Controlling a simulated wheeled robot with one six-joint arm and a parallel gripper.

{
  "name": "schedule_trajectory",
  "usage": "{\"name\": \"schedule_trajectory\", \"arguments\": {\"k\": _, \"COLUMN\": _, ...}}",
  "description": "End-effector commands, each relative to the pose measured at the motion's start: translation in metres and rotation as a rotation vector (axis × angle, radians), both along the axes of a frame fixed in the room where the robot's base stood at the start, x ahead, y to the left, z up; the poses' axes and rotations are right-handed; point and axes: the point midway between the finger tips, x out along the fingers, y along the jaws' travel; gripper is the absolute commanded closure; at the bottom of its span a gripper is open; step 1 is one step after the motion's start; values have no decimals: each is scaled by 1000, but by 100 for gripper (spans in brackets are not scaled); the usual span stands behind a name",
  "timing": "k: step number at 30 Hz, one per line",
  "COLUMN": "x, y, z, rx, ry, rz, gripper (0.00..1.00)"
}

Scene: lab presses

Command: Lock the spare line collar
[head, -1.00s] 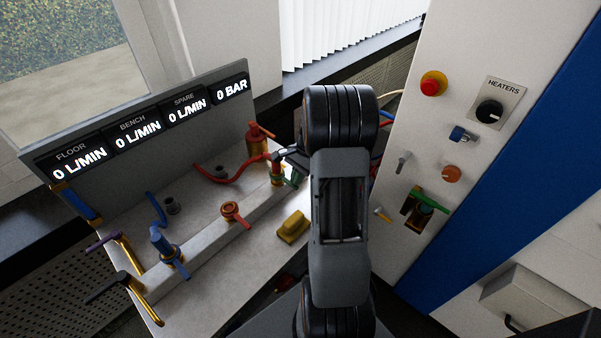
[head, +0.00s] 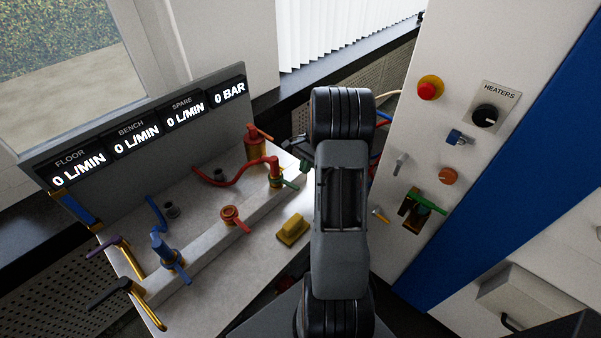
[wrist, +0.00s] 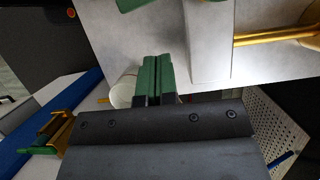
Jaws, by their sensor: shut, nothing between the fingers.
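A red hose (head: 240,172) runs to an upright red fitting (head: 274,167) at the far end of the pale manifold bar. A green lever (head: 291,184) sticks out to the right at the fitting's base, by a small gold and green collar. I see no label on it, and cannot tell whether the collar is locked. My gripper (head: 304,165) is just right of the fitting, apart from it, partly hidden by my arm. In the wrist view my gripper (wrist: 156,62) has green fingers pressed together, with nothing between them. A green piece (wrist: 132,4) shows at that view's top edge.
On the bench are a red ring valve (head: 230,213), a blue fitting (head: 162,246), a yellow block (head: 292,230) and a red-and-gold valve (head: 256,143). The SPARE display (head: 183,108) reads 0 L/MIN. A white control cabinet (head: 425,130) stands close on the right.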

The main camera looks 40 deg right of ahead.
Motion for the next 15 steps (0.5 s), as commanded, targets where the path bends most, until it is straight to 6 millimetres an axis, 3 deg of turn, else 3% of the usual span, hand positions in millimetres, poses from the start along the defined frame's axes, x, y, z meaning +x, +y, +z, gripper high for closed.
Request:
{"name": "schedule_trajectory", "arguments": {"k": 6, "x": 5, "y": -17, "z": 43, "rx": -4, "ry": -6, "rz": -3, "gripper": 100}}
{"name": "schedule_trajectory", "arguments": {"k": 15, "x": 9, "y": -29, "z": 76, "rx": -3, "ry": -4, "rz": -2, "gripper": 100}}
